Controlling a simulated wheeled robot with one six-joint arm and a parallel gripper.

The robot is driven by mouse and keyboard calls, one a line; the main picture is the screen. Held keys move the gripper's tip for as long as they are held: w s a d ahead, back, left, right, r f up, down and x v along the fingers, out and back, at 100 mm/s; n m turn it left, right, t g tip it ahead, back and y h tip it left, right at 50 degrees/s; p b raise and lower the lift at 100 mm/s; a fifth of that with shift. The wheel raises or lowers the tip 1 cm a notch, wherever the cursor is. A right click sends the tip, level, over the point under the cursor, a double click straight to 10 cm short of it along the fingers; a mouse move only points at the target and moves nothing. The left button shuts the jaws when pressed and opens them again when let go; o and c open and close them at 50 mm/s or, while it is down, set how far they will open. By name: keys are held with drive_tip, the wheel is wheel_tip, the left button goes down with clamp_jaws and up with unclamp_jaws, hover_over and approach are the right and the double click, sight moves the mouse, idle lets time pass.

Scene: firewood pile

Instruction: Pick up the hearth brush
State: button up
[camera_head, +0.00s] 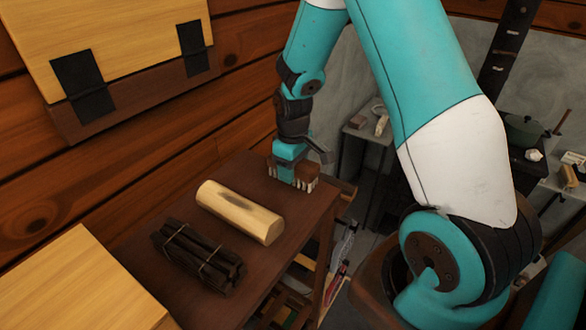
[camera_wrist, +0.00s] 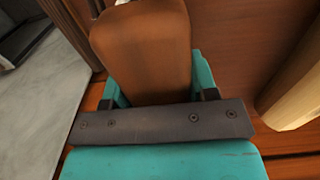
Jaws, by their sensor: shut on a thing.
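The hearth brush (camera_head: 306,173) has a brown wooden body and pale bristles. It is at the far end of the dark wooden table, bristles down, close to the tabletop; I cannot tell if they touch it. My gripper (camera_head: 289,164) comes down over its left part in the head view. In the wrist view the brush's brown wooden body (camera_wrist: 143,50) fills the upper middle, between the teal fingers of my gripper (camera_wrist: 152,88), which are shut on it. The bristles are mostly hidden in the wrist view.
On the same table (camera_head: 150,240) lie a pale split log (camera_head: 240,211) and a tied bundle of dark sticks (camera_head: 197,258), both nearer than the brush. A wooden wall is on the left. A grey side table (camera_head: 362,132) stands behind, and the floor right of the table holds clutter.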

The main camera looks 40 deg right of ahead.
wheel_tip(320, 180, up, 20)
drive_tip(key=b, duration=0.3)
idle(0.3)
